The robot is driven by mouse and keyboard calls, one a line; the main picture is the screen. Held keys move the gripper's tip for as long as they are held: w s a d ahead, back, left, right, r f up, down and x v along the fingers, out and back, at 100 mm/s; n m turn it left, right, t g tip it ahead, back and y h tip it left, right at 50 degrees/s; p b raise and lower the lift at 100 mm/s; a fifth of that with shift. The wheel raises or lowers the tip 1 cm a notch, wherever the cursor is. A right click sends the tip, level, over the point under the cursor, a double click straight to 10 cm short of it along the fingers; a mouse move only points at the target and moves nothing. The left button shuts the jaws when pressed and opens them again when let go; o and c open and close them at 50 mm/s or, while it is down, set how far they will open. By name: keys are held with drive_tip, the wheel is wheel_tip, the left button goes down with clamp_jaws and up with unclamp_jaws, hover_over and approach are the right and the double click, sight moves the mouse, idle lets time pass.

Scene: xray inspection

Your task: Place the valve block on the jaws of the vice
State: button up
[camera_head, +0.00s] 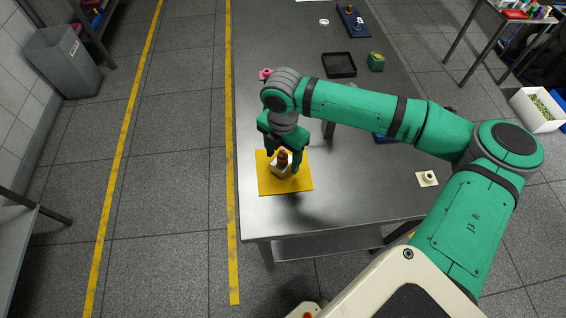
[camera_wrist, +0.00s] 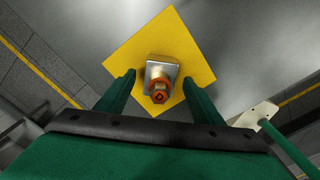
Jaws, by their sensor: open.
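The valve block (camera_head: 279,172) is a pale metal block with an orange-brown knob on top. It sits on a yellow mat (camera_head: 300,184) near the left front of the steel table, and also shows in the wrist view (camera_wrist: 160,70). My gripper (camera_head: 284,160) points down over it, open. In the wrist view (camera_wrist: 158,78) its two fingers are on either side of the block, with gaps visible. I cannot clearly make out the vice. A blue thing (camera_head: 382,138) is mostly hidden behind my arm, and another blue-based item (camera_head: 347,22) stands at the far end.
A black tray (camera_head: 340,64), a green block (camera_head: 376,61) and a pink item (camera_head: 265,74) lie farther up the table (camera_head: 365,195). A small white plate (camera_head: 427,179) is at the right. Bare table lies right of the mat.

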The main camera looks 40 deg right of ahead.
clamp_jaws()
drive_tip(key=shift+r, duration=0.1)
